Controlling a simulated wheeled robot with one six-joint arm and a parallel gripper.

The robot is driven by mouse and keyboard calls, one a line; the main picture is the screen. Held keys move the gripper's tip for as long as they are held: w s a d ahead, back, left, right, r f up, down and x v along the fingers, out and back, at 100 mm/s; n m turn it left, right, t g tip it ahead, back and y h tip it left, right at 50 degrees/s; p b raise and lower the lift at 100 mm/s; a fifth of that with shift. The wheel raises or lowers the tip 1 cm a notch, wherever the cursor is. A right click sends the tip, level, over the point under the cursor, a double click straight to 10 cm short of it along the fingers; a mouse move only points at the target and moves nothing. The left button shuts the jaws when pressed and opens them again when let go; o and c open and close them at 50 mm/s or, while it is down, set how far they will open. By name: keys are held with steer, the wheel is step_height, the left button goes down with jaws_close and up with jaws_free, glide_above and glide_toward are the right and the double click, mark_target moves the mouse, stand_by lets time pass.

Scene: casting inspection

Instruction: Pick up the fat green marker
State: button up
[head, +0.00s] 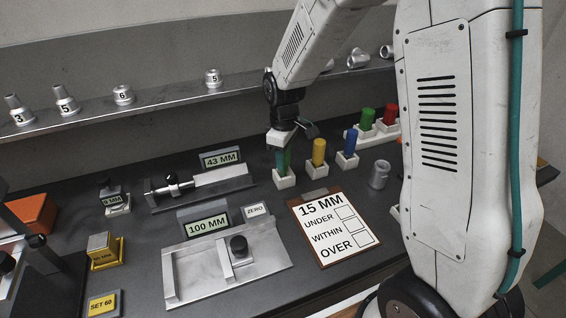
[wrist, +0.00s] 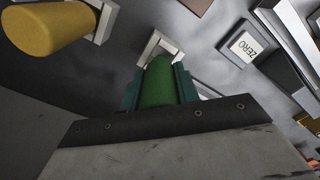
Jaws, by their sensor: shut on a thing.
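The fat green marker (wrist: 158,82) is between the teal fingers of my gripper (wrist: 158,88) in the wrist view, and the gripper is shut on it. In the head view my gripper (head: 283,150) points down over a small white holder (head: 284,180), with green showing just above the holder. The marker's far end is at the white holder (wrist: 146,50) in the wrist view. I cannot tell whether it is seated in it or just clear. Another green marker (head: 367,119) stands in a white rack at the back right.
A yellow marker (head: 319,152) and a blue marker (head: 351,142) stand in holders close to the right. A red marker (head: 391,114) is farther back. A clipboard (head: 322,262) lies in front. Gauges (head: 207,226) stand left, and a shelf (head: 160,100) runs behind.

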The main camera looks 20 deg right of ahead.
steer(key=s+d+r, duration=0.2)
steer(key=s+d, duration=0.6)
steer(key=s, duration=0.6)
steer(key=shift+r, duration=0.2)
